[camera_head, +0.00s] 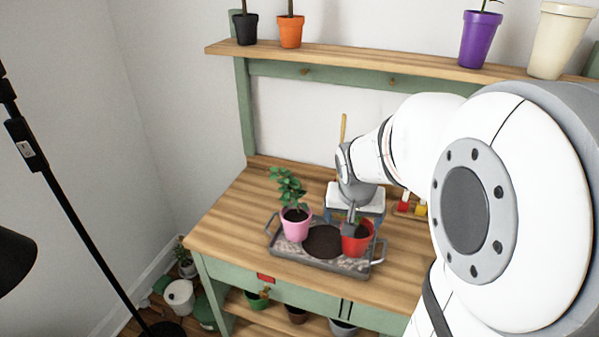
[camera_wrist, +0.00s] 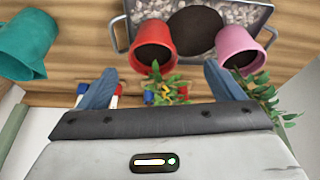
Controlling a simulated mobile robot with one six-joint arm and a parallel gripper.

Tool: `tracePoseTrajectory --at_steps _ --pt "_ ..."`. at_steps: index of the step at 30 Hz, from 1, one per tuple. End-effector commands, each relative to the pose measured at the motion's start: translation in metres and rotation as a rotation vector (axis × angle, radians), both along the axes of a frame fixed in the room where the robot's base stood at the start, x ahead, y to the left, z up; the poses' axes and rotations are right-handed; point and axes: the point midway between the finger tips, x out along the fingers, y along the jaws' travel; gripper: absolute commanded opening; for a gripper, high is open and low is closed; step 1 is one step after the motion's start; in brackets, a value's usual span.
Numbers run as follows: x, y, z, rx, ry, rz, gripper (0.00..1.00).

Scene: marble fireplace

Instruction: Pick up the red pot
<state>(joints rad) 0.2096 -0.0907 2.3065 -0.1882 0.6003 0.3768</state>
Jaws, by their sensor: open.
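The red pot (camera_head: 357,239) holds dark soil and stands at the right end of a grey tray (camera_head: 318,265) on the wooden bench. My gripper (camera_head: 354,216) is open just behind and above the red pot in the head view. In the wrist view the red pot (camera_wrist: 137,60) lies ahead of the gap between my blue fingertips (camera_wrist: 160,82), with nothing visibly held. My gripper hides part of the bench behind the pot.
A pink pot (camera_head: 296,226) with a leafy plant stands at the tray's left, beside dark soil (camera_head: 322,241). A shelf (camera_head: 350,62) with several pots is above. The bench's left part is clear.

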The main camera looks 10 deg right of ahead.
Motion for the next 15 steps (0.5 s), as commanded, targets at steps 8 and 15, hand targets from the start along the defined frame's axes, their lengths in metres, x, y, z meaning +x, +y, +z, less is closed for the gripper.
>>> tracePoseTrajectory --at_steps 8,15 --pt "0.036 -0.035 -0.031 0.0 -0.046 -0.129 0.99" --pt "0.045 -0.042 -0.054 0.0 -0.049 -0.138 0.99"
